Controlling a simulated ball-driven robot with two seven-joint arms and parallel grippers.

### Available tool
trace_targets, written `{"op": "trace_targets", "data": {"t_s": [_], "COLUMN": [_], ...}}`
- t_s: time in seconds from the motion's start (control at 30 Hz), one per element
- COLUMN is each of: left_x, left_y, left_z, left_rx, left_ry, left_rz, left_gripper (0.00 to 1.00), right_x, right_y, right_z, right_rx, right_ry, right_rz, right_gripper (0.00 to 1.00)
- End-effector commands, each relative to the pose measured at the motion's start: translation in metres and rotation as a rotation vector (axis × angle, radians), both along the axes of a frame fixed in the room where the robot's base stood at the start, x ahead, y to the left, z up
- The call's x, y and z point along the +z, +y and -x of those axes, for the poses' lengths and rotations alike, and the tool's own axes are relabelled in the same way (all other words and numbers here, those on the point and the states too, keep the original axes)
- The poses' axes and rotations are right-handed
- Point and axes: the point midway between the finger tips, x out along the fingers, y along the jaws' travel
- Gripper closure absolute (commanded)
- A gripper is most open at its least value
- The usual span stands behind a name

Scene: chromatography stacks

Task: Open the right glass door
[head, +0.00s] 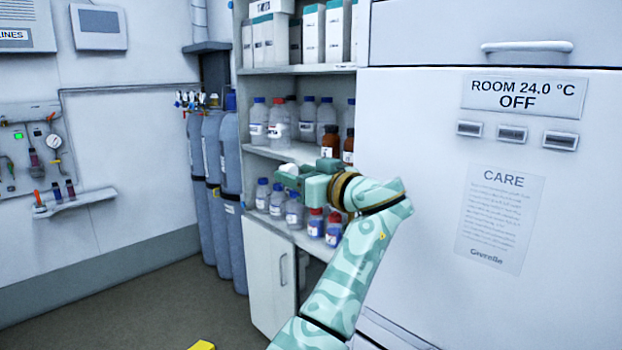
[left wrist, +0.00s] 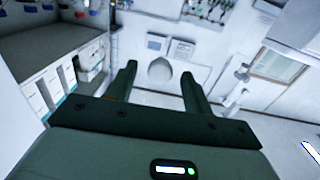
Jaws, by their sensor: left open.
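I cannot make out a glass door in either view. My left gripper (head: 288,176) is in front of the open shelf unit (head: 299,70), level with its lower bottle shelves, and its arm rises from the bottom of the head view. In the left wrist view its two fingers (left wrist: 158,72) are spread apart with nothing between them. The gripper and arm hide part of the shelves. My right gripper is not in view.
A large white cabinet (head: 415,215) with a horizontal handle (head: 527,47) fills the right side. Blue-grey gas cylinders (head: 228,190) stand left of the shelves. A low cupboard door (head: 268,280) is below them. Floor (head: 130,310) is free at left. Bottles (head: 277,122) crowd the shelves.

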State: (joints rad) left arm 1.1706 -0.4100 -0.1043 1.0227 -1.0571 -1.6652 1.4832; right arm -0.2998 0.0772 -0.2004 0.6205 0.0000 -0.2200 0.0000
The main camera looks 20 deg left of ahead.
Motion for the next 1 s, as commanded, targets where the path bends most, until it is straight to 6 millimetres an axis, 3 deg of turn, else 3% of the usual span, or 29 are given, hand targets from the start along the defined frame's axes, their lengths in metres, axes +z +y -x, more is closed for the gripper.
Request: {"op": "trace_targets", "data": {"t_s": [0.17, 0.6, 1.0], "left_x": [0.001, 0.003, 0.000], "left_y": [-0.020, -0.117, -0.137], "left_z": [0.012, 0.075, 0.087], "left_rx": [-0.003, -0.002, -0.001], "left_ry": [0.000, -0.003, -0.001], "left_rz": [-0.002, -0.006, -0.001], "left_gripper": [0.49, 0.49, 0.49], "right_x": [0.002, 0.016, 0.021], "right_y": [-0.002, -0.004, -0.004], "right_z": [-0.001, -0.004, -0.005], "right_rx": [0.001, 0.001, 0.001], "right_ry": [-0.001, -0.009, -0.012], "right_rz": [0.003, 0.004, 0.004], "right_gripper": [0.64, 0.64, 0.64]}}
